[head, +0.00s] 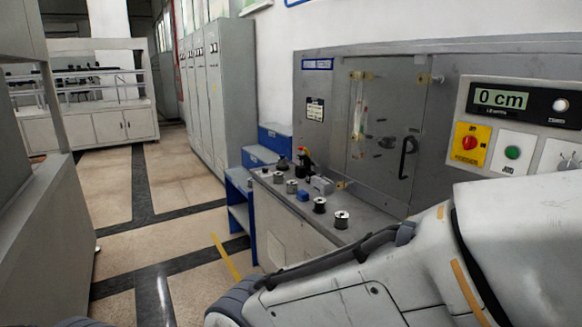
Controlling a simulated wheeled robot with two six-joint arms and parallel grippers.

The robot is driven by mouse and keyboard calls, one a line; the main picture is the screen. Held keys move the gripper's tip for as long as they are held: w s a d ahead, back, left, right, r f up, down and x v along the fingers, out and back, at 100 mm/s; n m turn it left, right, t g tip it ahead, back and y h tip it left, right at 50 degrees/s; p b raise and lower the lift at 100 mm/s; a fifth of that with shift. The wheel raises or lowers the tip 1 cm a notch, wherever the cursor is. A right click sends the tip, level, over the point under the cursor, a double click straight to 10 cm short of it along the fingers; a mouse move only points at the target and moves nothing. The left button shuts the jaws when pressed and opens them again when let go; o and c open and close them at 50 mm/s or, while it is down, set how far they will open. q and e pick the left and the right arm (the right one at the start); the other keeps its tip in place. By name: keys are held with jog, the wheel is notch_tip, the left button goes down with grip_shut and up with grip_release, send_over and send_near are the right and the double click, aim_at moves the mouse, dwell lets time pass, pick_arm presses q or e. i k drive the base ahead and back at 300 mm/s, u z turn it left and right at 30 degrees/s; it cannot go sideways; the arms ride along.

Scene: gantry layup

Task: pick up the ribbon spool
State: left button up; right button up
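Several small spool-like items stand along the grey bench top (268,183) in the middle of the head view. The nearest is a dark-and-silver spool (341,220) at the bench's front right. A smaller dark spool (320,205) stands just behind it. Two grey cylinders (291,187) stand farther back to the left. They are too small for me to tell which is the ribbon spool. A large white link of my arm fills the lower right and hides the near end of the bench. Neither gripper shows.
A blue block (303,195) and a red-and-black tool (305,160) are on the bench. Behind is a clear-doored enclosure (385,130) with a black handle. A control panel (520,120) reads "0 cm". Blue steps (238,185) stand left of the bench; the aisle floor (170,180) is clear.

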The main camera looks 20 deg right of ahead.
aim_at(278, 176)
jog(key=z, duration=0.4)
jog(key=i, duration=2.2)
jog(key=u, duration=0.9)
jog(key=i, duration=2.25)
jog(key=z, duration=2.6)
